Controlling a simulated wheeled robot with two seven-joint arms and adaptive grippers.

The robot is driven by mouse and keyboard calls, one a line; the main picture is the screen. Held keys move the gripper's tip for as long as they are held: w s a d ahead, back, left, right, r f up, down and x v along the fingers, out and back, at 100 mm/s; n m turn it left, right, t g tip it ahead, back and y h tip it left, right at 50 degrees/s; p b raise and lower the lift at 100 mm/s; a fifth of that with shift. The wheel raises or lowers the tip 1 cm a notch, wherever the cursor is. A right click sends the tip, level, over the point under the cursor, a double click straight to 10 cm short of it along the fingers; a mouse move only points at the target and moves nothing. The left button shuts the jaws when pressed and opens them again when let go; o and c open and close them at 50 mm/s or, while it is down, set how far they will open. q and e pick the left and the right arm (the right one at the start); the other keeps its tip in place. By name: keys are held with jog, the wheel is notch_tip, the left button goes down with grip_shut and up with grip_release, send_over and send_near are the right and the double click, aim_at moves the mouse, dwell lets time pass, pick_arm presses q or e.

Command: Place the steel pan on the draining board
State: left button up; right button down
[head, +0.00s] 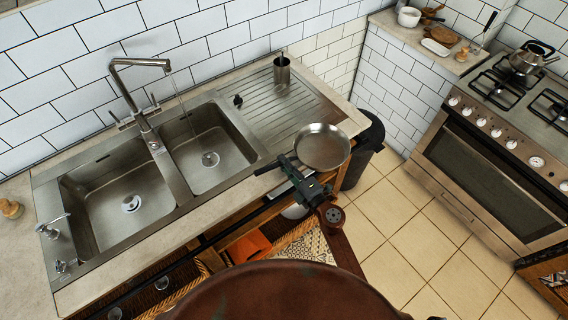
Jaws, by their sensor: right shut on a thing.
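The steel pan (322,147) is a shallow round pan, held out level at the front right corner of the counter. It overlaps the front edge of the ribbed draining board (262,98) in the picture; I cannot tell whether it touches it. My right gripper (296,172) is shut on the pan's handle, at the near left of the pan. The draining board lies right of the double sink. My left gripper is not in view.
The tap (143,95) rises behind the two basins (205,150). A dark bin (366,140) stands right of the counter. The stove (490,140) is far right.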

jog(key=shift+r, duration=0.1)
jog(key=c, duration=2)
grip_release()
jog(key=shift+f, duration=0.25)
jog(key=shift+o, duration=0.2)
jog(key=shift+r, duration=0.1)
jog(key=shift+s+r, duration=0.1)
jog(key=shift+r, duration=0.05)
jog(key=v, duration=1.2)
